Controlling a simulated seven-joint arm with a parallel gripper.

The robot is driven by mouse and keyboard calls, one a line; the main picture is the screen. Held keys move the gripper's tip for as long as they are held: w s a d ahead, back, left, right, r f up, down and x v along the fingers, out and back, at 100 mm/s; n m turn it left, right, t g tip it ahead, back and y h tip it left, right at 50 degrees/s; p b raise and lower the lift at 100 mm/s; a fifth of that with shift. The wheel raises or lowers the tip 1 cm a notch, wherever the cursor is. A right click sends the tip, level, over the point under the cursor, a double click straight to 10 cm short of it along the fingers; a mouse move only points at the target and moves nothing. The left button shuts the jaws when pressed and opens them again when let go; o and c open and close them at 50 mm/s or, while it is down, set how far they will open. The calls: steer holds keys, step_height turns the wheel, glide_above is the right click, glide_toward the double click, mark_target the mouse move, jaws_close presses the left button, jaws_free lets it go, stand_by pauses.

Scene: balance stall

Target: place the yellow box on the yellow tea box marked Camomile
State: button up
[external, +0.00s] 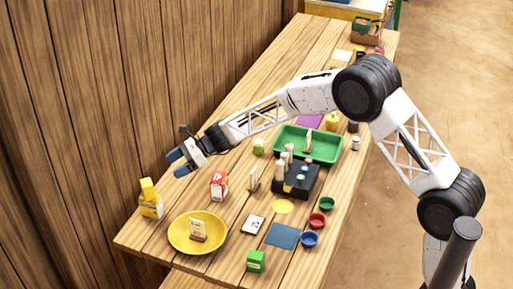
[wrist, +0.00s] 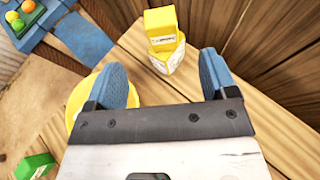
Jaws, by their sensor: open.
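A yellow box (external: 148,187) rests on top of a yellow tea box (external: 152,207) with a pale label, at the table's left end near the wall. In the wrist view the upper yellow box (wrist: 160,24) sits on the lower tea box (wrist: 172,62), turned a little relative to it. The lettering is too small to read. My gripper (external: 178,164) is open and empty, above the table and apart from the stack. In the wrist view its blue fingers (wrist: 163,75) are spread wide, with the stack beyond them.
A yellow plate (external: 181,246) with a small card stand lies right of the stack. A red and white carton (external: 219,185), a green box (external: 256,261), a black block (external: 300,186) and a green tray (external: 282,144) stand on the table. The wooden wall (external: 90,110) is close behind.

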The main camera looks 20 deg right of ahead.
steer(key=s+d+r+n+h, duration=0.25)
steer(key=s+d+r, duration=0.25)
steer(key=s+d, duration=0.3)
steer(key=s+d+r+n+h, duration=0.1)
steer(key=s+d+r+n, duration=0.35)
steer(key=d, duration=0.65)
steer(key=s+d+r+n+h, duration=0.2)
steer(key=s+d+r+n, duration=0.1)
steer(key=s+d+r, duration=0.5)
steer(key=s+d+f+n+t+h, duration=0.2)
steer(key=s+d+n+h, duration=0.5)
steer(key=s+d, duration=1.8)
steer(key=s+f+h, duration=0.1)
steer(key=s, duration=0.1)
steer(key=shift+s+d+n+t, duration=0.15)
steer(key=shift+s+n+t, duration=0.15)
steer(key=shift+s+n, duration=0.1)
